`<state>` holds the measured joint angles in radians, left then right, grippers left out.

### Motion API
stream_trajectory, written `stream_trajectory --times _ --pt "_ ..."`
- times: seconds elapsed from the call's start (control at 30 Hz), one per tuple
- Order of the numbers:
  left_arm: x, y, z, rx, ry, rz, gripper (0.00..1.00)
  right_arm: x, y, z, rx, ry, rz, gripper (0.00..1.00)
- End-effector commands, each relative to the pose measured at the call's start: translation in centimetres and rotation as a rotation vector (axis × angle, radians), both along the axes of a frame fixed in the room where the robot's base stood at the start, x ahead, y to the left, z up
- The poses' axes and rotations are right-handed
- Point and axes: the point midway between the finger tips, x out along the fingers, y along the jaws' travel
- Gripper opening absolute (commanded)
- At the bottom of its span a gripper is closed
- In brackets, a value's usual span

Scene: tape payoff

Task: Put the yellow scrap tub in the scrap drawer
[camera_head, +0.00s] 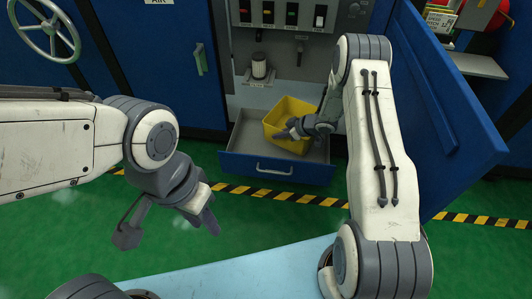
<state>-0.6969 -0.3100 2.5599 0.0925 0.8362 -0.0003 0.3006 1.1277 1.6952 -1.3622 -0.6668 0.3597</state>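The yellow scrap tub (289,112) is at the open scrap drawer (232,166), within its walls and slightly turned. The drawer is pulled out from the blue cabinet, with a pale handle on its front. My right gripper (286,134) is at the tub's near side, overlapping its rim; I cannot tell whether its fingers are closed on the tub. My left gripper (168,228) hangs over the green floor, left of and nearer than the drawer, with its two fingers spread apart and nothing between them.
An open blue door (440,85) stands to the right of the drawer. A handwheel (47,32) is at the upper left. Striped tape (240,189) crosses the clear green floor.

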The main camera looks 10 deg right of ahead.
Motion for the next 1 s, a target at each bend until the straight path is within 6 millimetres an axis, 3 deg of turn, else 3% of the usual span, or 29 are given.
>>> stream_trajectory --times 0.03,0.1,0.3,0.47,0.7,1.0 --pt "0.0 0.0 -1.5 0.000 0.000 0.000 0.35 0.2 1.4 -1.4 0.000 -0.002 0.004 0.00" --pt "0.0 0.0 -2.3 0.000 0.000 0.000 0.35 0.5 2.8 -2.2 -0.001 -0.003 0.004 0.00" --pt "0.0 0.0 -3.5 0.000 0.000 0.000 0.35 0.8 5.3 -3.2 -0.001 -0.004 0.001 0.00" --pt "0.0 0.0 -4.0 0.000 0.000 0.000 0.35 0.9 5.6 -3.9 -0.001 -0.002 -0.001 0.00" --pt "0.0 0.0 -6.7 0.000 0.000 0.000 0.35 0.9 5.6 -7.3 -0.001 -0.003 -0.001 0.00" --pt "0.0 0.0 -6.5 0.000 0.000 0.000 0.35 0.9 5.5 -7.2 -0.001 -0.004 -0.002 0.00"
